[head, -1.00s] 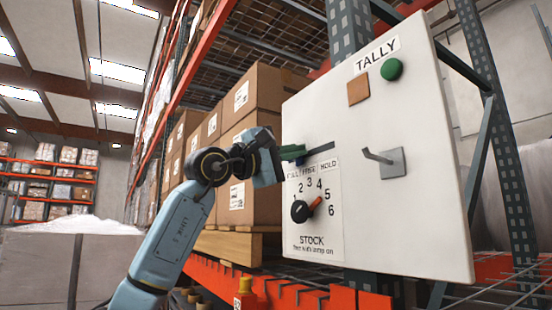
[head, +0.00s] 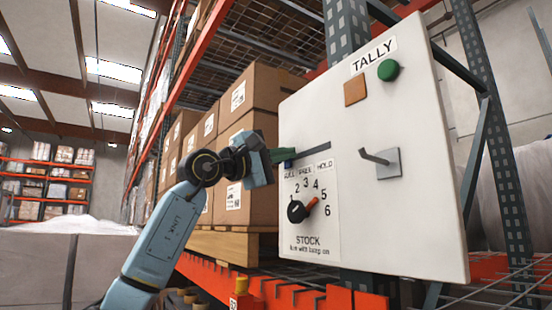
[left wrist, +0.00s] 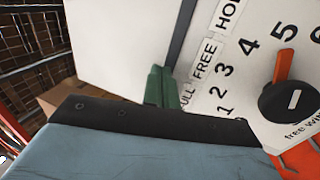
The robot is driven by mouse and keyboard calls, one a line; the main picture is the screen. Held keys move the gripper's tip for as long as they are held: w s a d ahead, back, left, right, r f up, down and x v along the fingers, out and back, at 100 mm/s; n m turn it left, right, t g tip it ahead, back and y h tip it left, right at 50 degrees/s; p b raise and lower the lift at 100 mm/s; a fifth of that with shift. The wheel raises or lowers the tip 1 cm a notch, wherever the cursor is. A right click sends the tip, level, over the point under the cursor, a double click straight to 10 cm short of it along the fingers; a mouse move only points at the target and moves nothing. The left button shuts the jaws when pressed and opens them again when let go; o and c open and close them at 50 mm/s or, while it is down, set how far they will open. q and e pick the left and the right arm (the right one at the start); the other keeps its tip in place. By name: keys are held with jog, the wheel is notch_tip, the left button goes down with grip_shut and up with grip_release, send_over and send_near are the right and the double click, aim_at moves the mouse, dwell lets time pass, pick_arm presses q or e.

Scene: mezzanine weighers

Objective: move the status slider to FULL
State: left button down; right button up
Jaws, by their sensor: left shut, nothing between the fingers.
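The status slider's dark slot (head: 314,151) runs across the white panel above the labels FULL, FREE and HOLD. It also shows in the left wrist view (left wrist: 181,32). My left gripper (head: 289,156) is shut at the slot's left end, by the FULL label. In the left wrist view its green fingers (left wrist: 158,78) are together with nothing seen between them, beside FULL (left wrist: 187,96). The slider's knob cannot be made out; the fingers may hide it. Whether they touch it I cannot tell. My right gripper is not in view.
Below the slot is the STOCK dial (head: 297,211) with a red pointer. Stacked cartons (head: 252,100) stand behind my left arm.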

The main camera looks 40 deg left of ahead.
pick_arm(q)
jog(key=shift+s+d, duration=0.3)
jog(key=shift+d, duration=0.35)
jog(key=s+a+b, duration=0.2)
jog(key=s+a, duration=0.1)
jog(key=s, duration=0.6)
jog(key=shift+s+a, duration=0.15)
jog(key=shift+a, duration=0.25)
dwell(0.5)
